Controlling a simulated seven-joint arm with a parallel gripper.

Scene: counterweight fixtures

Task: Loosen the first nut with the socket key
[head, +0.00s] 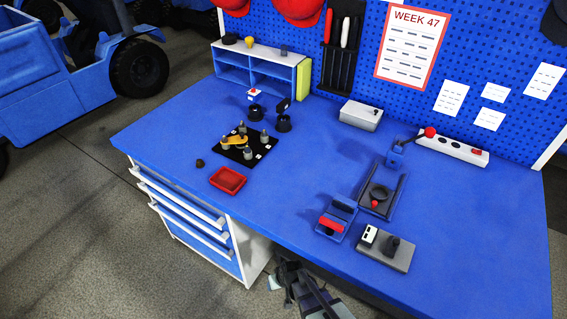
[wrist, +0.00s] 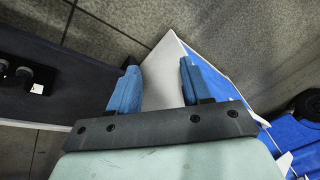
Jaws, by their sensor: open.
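I cannot identify the socket key for certain; two black holders (head: 284,123) stand just behind the plate. My gripper (wrist: 158,68) is open and empty in the wrist view, its two blue fingers apart above the floor and a white panel. In the head view, my arm shows at the bottom edge, in front of the bench and away from the plate.
A red tray (head: 228,179) and a small dark knob (head: 199,162) lie near the plate. To the right are a blue holder with a red part (head: 331,222), a grey block (head: 396,256), a dark fixture (head: 366,207) and a power strip (head: 467,152).

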